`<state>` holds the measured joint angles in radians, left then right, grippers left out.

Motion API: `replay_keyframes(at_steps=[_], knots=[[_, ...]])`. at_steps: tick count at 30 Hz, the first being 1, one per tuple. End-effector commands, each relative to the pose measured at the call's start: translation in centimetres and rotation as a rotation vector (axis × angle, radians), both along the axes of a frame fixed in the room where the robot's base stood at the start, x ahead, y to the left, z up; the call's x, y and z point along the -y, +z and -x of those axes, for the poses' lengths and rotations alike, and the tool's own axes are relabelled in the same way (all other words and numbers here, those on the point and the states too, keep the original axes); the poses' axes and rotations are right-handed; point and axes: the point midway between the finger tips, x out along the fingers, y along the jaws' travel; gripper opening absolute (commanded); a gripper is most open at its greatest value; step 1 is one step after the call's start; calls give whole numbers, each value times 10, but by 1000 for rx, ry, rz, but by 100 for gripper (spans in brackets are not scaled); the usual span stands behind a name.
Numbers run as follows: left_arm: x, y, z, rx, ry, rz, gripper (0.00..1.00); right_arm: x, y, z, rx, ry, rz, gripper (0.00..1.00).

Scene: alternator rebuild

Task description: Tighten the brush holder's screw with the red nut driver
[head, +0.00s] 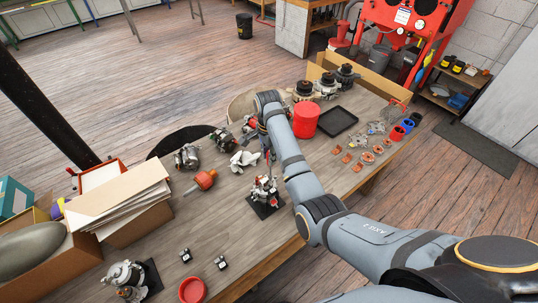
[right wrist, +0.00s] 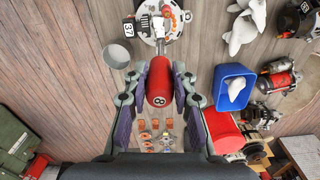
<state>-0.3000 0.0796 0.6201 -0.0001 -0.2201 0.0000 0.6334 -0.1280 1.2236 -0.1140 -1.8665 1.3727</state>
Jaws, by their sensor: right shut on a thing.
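The red nut driver (right wrist: 158,85) has a red handle with a black end marked 8. My right gripper (right wrist: 159,92) is shut on its handle, one finger on each side. The shaft points away from the wrist camera toward a silver alternator part (right wrist: 150,12) with an orange-red piece, where the brush holder seems to be. I cannot tell whether the tip touches the screw. In the head view the part stands on a small black base (head: 265,208) on the bench, with my right gripper (head: 267,152) above it. My left gripper is in neither view.
A red canister (head: 306,119) and black tray (head: 338,121) stand behind my right arm. A blue bin (right wrist: 236,87) shows in the wrist view. Numbered blocks (head: 220,263) lie in front.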

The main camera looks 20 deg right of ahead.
Motion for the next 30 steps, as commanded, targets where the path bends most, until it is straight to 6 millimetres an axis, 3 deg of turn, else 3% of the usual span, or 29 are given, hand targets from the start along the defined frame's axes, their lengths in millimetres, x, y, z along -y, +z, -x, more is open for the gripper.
replay_keyframes(at_steps=[19,24,30], knots=[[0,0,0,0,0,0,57,6,0,4,1,1346,0,0],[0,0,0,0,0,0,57,6,0,5,1,1510,1,0],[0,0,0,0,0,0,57,7,0,5,0,1516,0,0]])
